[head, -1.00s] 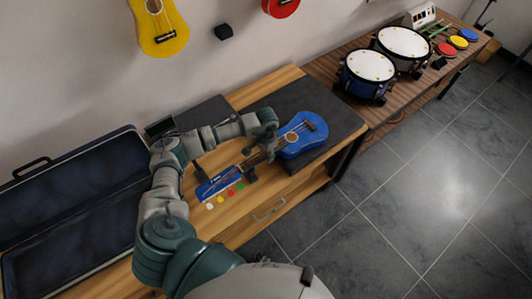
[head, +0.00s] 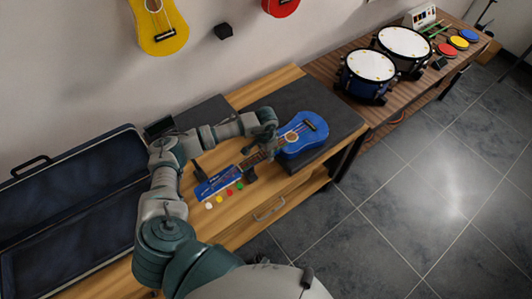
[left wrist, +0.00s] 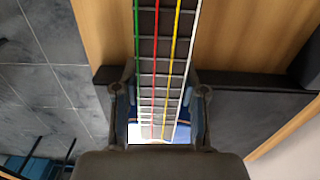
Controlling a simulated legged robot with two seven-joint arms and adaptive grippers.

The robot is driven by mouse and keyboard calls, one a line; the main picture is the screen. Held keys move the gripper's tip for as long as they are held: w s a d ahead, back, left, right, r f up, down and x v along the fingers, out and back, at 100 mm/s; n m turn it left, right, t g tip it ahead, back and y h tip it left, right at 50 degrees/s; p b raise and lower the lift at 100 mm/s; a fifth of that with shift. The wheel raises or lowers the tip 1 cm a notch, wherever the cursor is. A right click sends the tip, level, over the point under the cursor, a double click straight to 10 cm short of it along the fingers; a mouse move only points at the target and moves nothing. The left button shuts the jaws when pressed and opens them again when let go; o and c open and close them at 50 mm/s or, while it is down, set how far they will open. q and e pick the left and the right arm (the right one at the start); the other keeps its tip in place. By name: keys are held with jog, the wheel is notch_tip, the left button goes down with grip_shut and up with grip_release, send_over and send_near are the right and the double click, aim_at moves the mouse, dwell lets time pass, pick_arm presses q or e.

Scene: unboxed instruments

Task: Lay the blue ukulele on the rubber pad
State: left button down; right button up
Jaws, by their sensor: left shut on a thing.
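The blue ukulele (head: 302,135) has its body over the dark rubber pad (head: 340,118) on the wooden desk. Its neck points down-left, beyond the pad's edge. I cannot tell whether the body touches the pad. My left gripper (head: 268,149) is shut around the neck, close to the body. In the left wrist view, the fretboard (left wrist: 160,45) with coloured strings runs between the fingers of my left gripper (left wrist: 160,100). The pad (left wrist: 255,105) lies behind it, and the gripper hides most of the body. My right gripper is not in view.
An open dark case (head: 75,195) lies at the left. Two drums (head: 368,68) stand on the bench at right. Yellow (head: 158,30) and red ukuleles hang on the wall.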

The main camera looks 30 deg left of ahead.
pick_arm(q)
jog(key=shift+s+f, duration=0.15)
jog(key=shift+f, duration=0.1)
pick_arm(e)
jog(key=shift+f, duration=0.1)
pick_arm(q)
jog(key=c, duration=0.6)
grip_release()
jog(key=shift+d, duration=0.1)
jog(key=shift+o, duration=0.2)
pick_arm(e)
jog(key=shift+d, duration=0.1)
pick_arm(q)
jog(key=shift+r, duration=0.1)
notch_tip(320, 180, up, 12)
